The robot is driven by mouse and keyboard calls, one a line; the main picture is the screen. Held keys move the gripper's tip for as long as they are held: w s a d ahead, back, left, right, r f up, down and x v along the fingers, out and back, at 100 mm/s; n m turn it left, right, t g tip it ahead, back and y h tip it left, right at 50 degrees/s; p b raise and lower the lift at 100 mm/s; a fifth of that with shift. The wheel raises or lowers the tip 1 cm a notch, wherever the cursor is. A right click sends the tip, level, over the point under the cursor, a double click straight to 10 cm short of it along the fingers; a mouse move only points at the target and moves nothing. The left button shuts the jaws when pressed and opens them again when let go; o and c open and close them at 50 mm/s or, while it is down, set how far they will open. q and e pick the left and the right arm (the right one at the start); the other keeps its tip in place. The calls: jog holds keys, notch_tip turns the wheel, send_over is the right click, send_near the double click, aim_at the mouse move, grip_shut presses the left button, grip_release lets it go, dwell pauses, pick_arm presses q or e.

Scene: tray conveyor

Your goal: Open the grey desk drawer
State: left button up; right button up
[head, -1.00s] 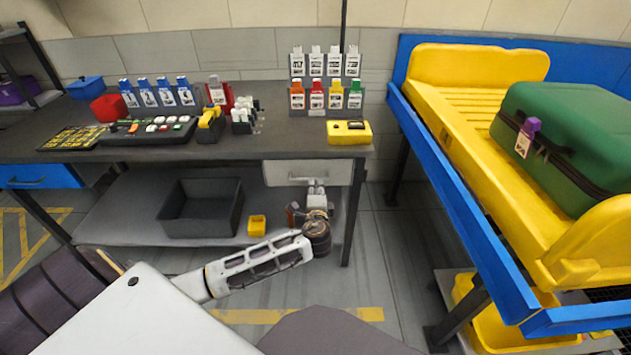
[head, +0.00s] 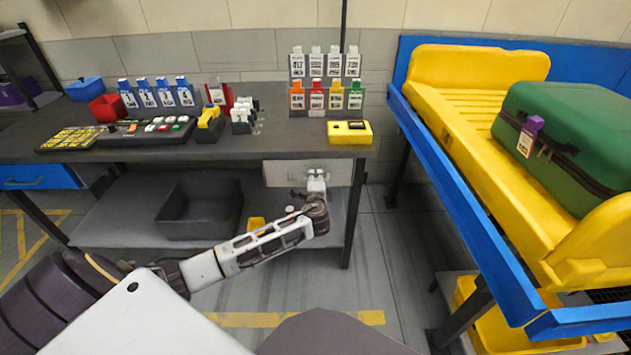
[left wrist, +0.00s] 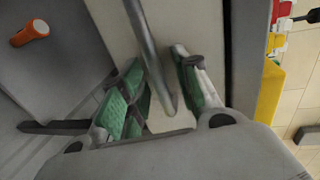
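The grey drawer (head: 285,174) is under the right end of the dark desk and looks shut. My left gripper (head: 316,180) is at its front and hides part of the handle. In the left wrist view the drawer's pale front (left wrist: 188,22) carries a grey bar handle (left wrist: 146,42). The left gripper's green-padded fingers (left wrist: 158,62) stand apart, one on each side of the bar. A gap shows between the bar and the right finger. Contact with the left finger is unclear. My right gripper is not in view.
The desk (head: 235,149) holds tag racks, a red bin (head: 108,107) and a yellow device (head: 349,132). A blue-framed conveyor (head: 450,183) stands right; open floor lies between.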

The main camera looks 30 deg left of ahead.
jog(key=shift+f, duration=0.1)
pick_arm(q)
grip_shut()
jog(key=shift+s+d, duration=0.1)
jog(key=shift+s, duration=0.05)
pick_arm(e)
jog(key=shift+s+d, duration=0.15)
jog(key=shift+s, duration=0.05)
